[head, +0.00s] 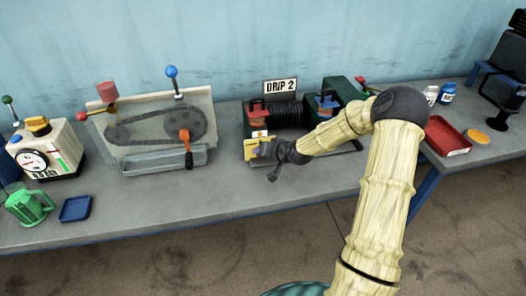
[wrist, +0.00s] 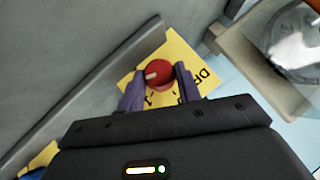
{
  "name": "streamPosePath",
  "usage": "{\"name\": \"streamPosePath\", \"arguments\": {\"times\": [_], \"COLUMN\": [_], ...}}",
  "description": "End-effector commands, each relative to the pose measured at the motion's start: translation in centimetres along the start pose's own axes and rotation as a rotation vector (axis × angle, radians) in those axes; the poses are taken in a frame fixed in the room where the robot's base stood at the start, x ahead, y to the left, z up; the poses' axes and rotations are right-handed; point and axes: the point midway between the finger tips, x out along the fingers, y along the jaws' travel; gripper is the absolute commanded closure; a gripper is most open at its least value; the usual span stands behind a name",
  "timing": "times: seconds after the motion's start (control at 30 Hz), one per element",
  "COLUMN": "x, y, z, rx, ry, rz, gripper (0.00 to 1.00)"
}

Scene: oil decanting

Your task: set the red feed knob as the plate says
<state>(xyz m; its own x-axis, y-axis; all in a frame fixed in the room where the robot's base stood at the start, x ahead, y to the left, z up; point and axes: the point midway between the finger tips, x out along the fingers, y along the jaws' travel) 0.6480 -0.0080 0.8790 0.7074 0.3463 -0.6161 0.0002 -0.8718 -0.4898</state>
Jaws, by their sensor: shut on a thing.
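The red feed knob (wrist: 158,71) sits on a yellow dial plate (wrist: 190,52) in the wrist view. A pale mark shows on the knob's top, toward its left. My gripper (wrist: 159,78) has its two purple fingers on either side of the knob, shut on it. The dial plate shows part of the letters "DR" at right and a "1" below the knob; other marks are hidden. In the head view, my gripper (head: 265,150) is at the yellow dial plate (head: 250,149) on the front of the dark green machine. A sign (head: 280,86) above it reads "DRIP 2".
The machine carries a dark coil (head: 284,111) and red and blue parts. A belt-and-pulley unit (head: 160,128) stands left of it. A gauge box (head: 45,150), green jug (head: 29,206) and blue tray (head: 76,208) are farther left. A red tray (head: 447,136) lies right.

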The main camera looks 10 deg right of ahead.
Motion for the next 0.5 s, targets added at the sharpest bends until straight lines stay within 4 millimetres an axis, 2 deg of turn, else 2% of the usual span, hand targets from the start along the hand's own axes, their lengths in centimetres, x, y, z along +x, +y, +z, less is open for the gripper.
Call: {"name": "streamPosePath", "arguments": {"times": [0.5], "x": [0.16], "y": [0.84], "z": [0.23], "rx": [0.272], "ry": [0.001], "rz": [-0.263], "gripper": [0.89]}}
